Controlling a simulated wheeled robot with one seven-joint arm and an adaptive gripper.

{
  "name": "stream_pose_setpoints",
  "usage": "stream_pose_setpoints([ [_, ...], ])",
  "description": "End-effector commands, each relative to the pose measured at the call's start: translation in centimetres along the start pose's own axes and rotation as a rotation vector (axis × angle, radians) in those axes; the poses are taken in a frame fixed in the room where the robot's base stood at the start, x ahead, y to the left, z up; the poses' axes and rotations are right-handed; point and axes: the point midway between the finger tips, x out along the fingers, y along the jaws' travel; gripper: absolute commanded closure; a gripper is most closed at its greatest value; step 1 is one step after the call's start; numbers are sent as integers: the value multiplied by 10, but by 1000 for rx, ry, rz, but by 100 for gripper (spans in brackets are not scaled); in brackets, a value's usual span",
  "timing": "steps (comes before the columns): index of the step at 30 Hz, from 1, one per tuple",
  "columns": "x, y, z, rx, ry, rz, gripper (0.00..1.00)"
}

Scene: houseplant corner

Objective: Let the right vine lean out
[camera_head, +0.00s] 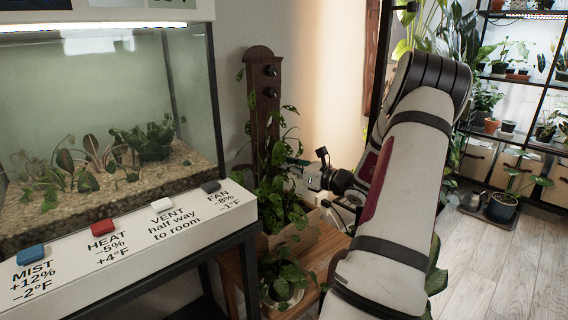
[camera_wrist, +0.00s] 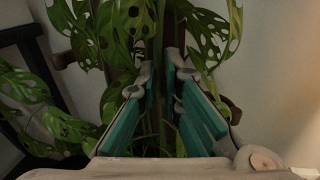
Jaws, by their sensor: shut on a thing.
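A leafy vine (camera_head: 276,165) with holed leaves climbs a dark wooden post (camera_head: 263,78) in a planter box (camera_head: 295,240). It is the only vine I can make out on this post. My gripper (camera_head: 296,161) reaches in from the right at about mid-height of the vine. In the wrist view my gripper's teal-padded fingers (camera_wrist: 166,75) are closed in around part of the vine, with holed leaves (camera_wrist: 212,28) above and beside them. Leaves and shadow hide the exact stem between the pads.
Two dark round knobs (camera_head: 270,70) sit high on the post. A glass terrarium (camera_head: 100,120) and its button ledge (camera_head: 130,235) stand close on the left. A small potted plant (camera_head: 284,282) is low in front. Plant shelves (camera_head: 515,80) stand back right, with open floor (camera_head: 490,265) before them.

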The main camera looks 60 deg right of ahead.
Motion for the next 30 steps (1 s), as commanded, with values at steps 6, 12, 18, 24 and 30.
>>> stream_pose_setpoints([
  [6, -4, -20, 1, 123, -22, -1, 100],
  [12, -10, -44, -5, 274, -52, -2, 100],
  [18, -15, -68, -16, 435, -85, -2, 100],
  [24, -18, -86, -29, 569, -112, -3, 100],
  [30, -20, -98, -37, 655, -129, -2, 100],
])
